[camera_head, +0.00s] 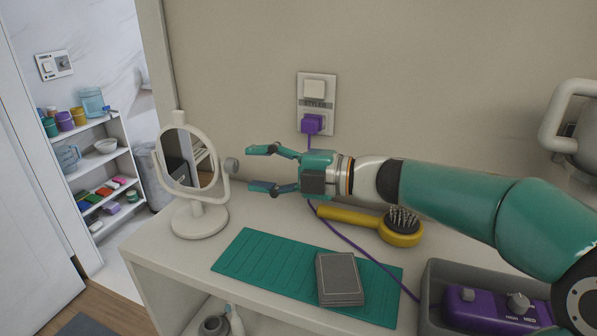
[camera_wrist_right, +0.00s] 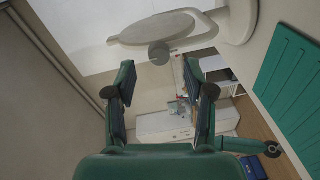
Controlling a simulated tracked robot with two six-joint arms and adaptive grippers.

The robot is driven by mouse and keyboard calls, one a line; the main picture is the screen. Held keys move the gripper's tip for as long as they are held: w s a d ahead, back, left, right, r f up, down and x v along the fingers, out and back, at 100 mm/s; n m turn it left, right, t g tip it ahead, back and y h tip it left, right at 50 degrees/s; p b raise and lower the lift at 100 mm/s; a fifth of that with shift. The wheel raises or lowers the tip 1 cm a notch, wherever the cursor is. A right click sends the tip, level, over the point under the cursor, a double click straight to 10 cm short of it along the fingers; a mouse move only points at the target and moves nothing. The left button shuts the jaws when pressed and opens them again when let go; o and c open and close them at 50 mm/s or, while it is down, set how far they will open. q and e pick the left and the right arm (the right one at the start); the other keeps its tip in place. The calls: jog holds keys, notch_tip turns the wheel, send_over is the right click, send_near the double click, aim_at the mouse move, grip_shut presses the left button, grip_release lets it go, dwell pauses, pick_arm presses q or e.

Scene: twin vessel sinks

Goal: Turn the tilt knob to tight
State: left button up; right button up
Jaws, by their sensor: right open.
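A white round tilting mirror (camera_head: 188,160) stands on a round base at the left end of the counter. Its grey tilt knob (camera_head: 231,166) sticks out on the mirror's right side. In the right wrist view the knob (camera_wrist_right: 159,53) shows ahead, beyond and between the fingertips, beside the mirror's rim (camera_wrist_right: 152,27). My right gripper (camera_head: 258,168) is open and empty, its fingers pointing left at the knob with a small gap between. The right wrist view also shows the open fingers (camera_wrist_right: 160,85). No tight or loose marking is readable. My left gripper is not in view.
A green mat (camera_head: 245,262) with a grey box (camera_head: 339,278) lies in front. A yellow hairbrush (camera_head: 400,227) and a purple cord lie under my arm. A purple plug (camera_head: 312,124) sits in the wall socket. A grey tray (camera_head: 431,300) holds a purple device (camera_head: 485,308).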

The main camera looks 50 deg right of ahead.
jog(key=v, duration=0.8)
